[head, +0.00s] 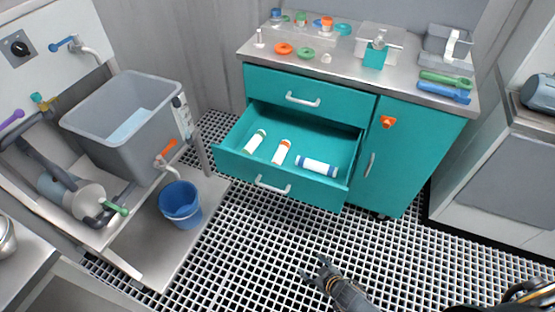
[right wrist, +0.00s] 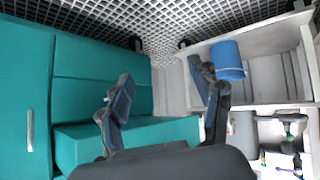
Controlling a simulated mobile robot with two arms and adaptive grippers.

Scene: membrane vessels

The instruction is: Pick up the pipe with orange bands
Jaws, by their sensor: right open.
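The pipe with orange bands (head: 281,152) is a short white tube with an orange end, lying in the open teal drawer (head: 230,165) in the head view. A white pipe with green bands (head: 255,142) lies to its left, and one with blue bands (head: 317,167) to its right. My right gripper (head: 316,268) is open and empty above the floor grating, in front of the drawer and apart from it. In the right wrist view its two fingers (right wrist: 163,95) are spread with nothing between them. The pipes do not show there. My left gripper is not in view.
The drawer sticks out from a teal cabinet (head: 420,150). A grey tank (head: 125,120) and a blue bucket (head: 180,204) stand left. The floor before the drawer is clear.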

